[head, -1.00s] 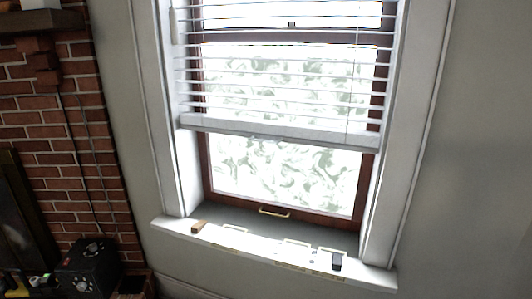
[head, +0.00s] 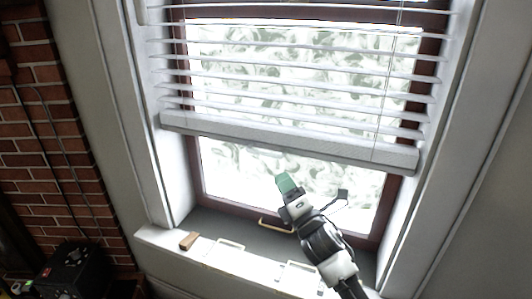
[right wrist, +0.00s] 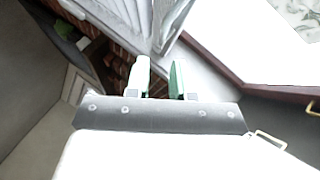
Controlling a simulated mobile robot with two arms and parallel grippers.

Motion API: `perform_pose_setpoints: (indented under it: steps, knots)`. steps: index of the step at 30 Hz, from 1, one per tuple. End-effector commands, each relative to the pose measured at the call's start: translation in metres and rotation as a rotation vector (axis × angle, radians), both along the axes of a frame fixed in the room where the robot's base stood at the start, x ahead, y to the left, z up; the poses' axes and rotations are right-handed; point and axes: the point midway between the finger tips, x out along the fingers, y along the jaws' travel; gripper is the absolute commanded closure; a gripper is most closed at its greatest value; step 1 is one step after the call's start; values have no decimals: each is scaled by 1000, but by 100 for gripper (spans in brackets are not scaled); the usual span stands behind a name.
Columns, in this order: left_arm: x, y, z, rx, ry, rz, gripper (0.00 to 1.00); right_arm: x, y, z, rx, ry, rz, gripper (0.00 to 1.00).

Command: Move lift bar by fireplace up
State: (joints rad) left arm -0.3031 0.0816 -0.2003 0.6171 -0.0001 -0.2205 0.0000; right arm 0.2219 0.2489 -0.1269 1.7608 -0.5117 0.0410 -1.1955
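The lift bar is a small brass-coloured handle (head: 275,226) on the bottom rail of the brown window sash; in the right wrist view a similar handle (right wrist: 313,108) shows at the right edge on the brown rail. My right gripper (head: 287,183) is in front of the lower pane, above the lift bar in the picture and apart from it. In the right wrist view its two fingers (right wrist: 157,75), one pale and one green, stand apart with nothing between them. My left gripper is not in view.
White blinds (head: 290,140) cover the upper window, their bottom rail above my gripper. The white sill (head: 165,243) bears a small brown block (head: 189,241) and pale handle-like pieces (head: 230,245). A brick wall (head: 60,160) and a black box (head: 72,272) are at left.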

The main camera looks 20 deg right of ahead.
Motion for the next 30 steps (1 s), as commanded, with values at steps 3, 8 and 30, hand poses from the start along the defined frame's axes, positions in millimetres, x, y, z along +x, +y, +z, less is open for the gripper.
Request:
perform_pose_setpoints:
  steps: [3,8,30]
  knots:
    - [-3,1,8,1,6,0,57,18,4,11,3,0,0,77]
    - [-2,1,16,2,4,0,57,47,10,23,6,4,0,77]
    - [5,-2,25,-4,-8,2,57,89,19,36,6,6,1,83]
